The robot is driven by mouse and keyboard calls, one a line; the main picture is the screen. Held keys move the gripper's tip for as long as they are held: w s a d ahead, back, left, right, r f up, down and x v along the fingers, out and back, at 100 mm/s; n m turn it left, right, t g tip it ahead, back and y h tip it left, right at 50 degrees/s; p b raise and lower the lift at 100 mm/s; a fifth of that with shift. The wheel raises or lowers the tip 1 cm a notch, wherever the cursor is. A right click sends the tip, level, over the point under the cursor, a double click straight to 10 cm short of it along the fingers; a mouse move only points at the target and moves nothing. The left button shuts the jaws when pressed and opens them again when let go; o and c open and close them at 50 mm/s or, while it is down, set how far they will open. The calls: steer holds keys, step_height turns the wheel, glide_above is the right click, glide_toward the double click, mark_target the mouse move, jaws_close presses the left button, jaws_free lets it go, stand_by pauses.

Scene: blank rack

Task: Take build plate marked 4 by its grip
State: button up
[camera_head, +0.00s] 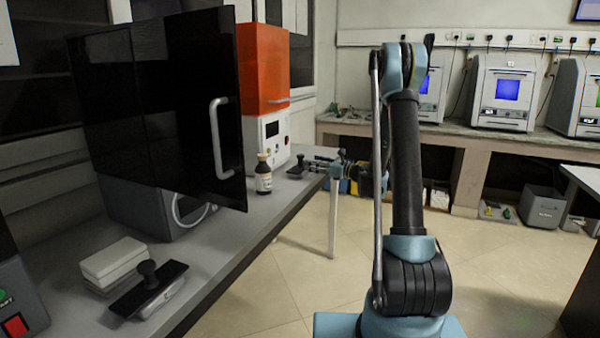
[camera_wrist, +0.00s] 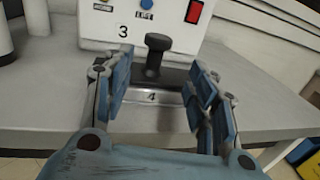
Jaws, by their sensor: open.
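The build plate marked 4 (camera_wrist: 152,97) lies on the grey bench in the wrist view, its number on the pale front face. Its dark grip, a post with a round knob (camera_wrist: 158,41), stands upright on top. My gripper (camera_wrist: 160,68) is open, with one blue finger on each side of the grip. The fingers look apart from it; whether the grip lies fully between them is hard to tell. In the head view, the plate (camera_head: 297,171) is small at the bench edge, and my gripper (camera_head: 325,162) is beside it, partly hidden by my arm.
A white machine marked 3 (camera_wrist: 125,28) stands close behind the plate; it has an orange top (camera_head: 263,68). A second knobbed plate (camera_head: 148,290) and white blocks (camera_head: 113,260) lie nearer, below an open dark door (camera_head: 160,105).

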mark_target(300, 164)
steer(key=x, duration=0.4)
steer(key=shift+s+a, duration=0.25)
steer(key=shift+a, duration=0.05)
steer(key=shift+w+a, duration=0.3)
steer(key=shift+a, duration=0.05)
steer(key=shift+c, duration=0.6)
steer(key=shift+r, duration=0.1)
jaws_close()
